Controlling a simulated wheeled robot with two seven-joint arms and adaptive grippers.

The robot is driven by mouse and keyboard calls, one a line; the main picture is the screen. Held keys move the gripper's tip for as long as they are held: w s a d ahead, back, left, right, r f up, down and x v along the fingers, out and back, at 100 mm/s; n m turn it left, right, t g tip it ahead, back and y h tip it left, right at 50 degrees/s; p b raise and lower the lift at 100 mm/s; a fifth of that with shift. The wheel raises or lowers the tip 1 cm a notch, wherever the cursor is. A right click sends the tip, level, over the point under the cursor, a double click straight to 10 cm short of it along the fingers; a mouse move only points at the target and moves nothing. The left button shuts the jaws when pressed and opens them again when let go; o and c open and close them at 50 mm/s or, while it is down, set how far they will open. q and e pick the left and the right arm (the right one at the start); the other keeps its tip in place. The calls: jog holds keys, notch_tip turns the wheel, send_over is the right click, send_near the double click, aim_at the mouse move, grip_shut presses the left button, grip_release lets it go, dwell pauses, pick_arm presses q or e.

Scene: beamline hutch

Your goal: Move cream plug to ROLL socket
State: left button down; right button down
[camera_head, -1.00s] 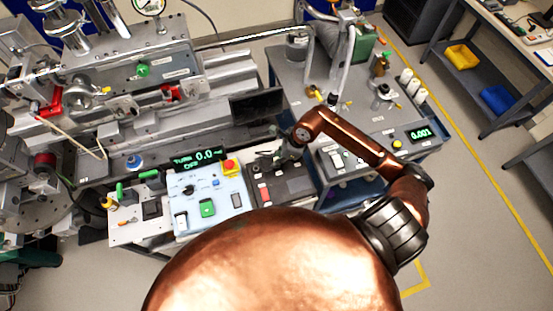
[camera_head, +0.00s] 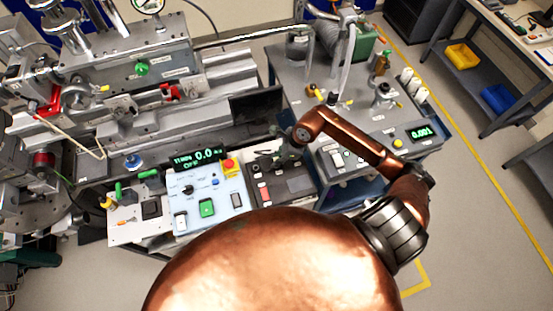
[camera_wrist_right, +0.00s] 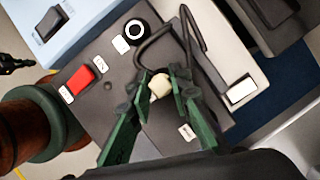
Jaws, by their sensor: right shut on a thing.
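The cream plug (camera_wrist_right: 160,86) is between the green fingertips of my right gripper (camera_wrist_right: 161,89) in the right wrist view. The gripper is shut on it, above a dark panel (camera_wrist_right: 95,115). A black cable loops behind the plug. I cannot tell whether the plug touches the panel. A round black socket with a white ring (camera_wrist_right: 135,30) lies farther up the panel. A small label (camera_wrist_right: 187,132) is beside the right finger; its text is too small to read, so I cannot tell which socket is ROLL. In the head view my right gripper (camera_head: 284,158) is small and partly hidden by its arm.
A red rocker switch (camera_wrist_right: 80,79) sits left on the panel. In the head view a pale blue control box (camera_head: 222,202) stands left of the dark panel. A grey bench (camera_head: 300,88) with instruments lies behind and right. Open floor is at the far right.

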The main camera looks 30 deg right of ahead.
jog(key=shift+f, duration=0.2)
jog(key=c, duration=1.7)
grip_release()
jog(key=v, duration=1.2)
jog(key=shift+a, duration=0.1)
